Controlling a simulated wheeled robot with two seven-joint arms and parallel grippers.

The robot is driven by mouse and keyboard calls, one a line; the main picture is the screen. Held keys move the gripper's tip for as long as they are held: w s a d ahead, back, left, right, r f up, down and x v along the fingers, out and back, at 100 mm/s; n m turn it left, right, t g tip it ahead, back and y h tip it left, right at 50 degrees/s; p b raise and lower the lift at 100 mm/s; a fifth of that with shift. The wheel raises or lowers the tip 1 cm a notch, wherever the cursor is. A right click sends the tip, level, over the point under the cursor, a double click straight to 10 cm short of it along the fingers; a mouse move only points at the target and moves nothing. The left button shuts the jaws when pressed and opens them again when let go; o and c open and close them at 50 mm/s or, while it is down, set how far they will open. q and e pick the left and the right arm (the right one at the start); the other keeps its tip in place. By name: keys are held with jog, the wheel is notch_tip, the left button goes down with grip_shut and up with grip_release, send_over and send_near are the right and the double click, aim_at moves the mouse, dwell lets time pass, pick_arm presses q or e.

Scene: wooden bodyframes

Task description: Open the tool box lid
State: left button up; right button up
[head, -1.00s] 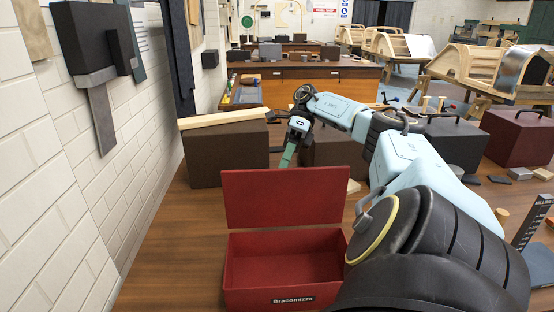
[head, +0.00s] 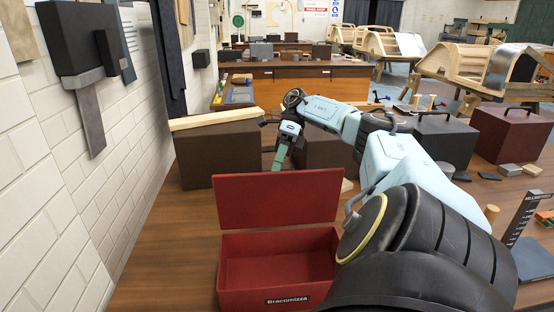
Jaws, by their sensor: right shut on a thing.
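A red tool box (head: 262,299) labelled "Bracomizza" stands on the wooden table at the lower middle. Its inside shows empty. Its lid (head: 278,200) is raised, standing about upright at the back of the box. My right arm reaches over from the right, and my right gripper (head: 279,165) is at the lid's top edge, its greenish fingers pointing down. It is shut on the lid; the exact contact is small and partly hidden. My left gripper is not in view.
A dark brown box (head: 215,160) with a wooden strip on top stands behind to the left. Dark and maroon boxes (head: 510,133) with handles stand at the right. A small wooden cylinder (head: 491,213) and a dark upright ruler (head: 519,220) are at right. A white brick wall bounds the left.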

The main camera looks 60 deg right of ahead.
jog(key=shift+f, duration=0.2)
jog(key=shift+c, duration=0.8)
notch_tip(320, 180, up, 10)
jog(key=p, duration=0.5)
jog(key=shift+r, duration=0.2)
jog(key=shift+c, duration=0.2)
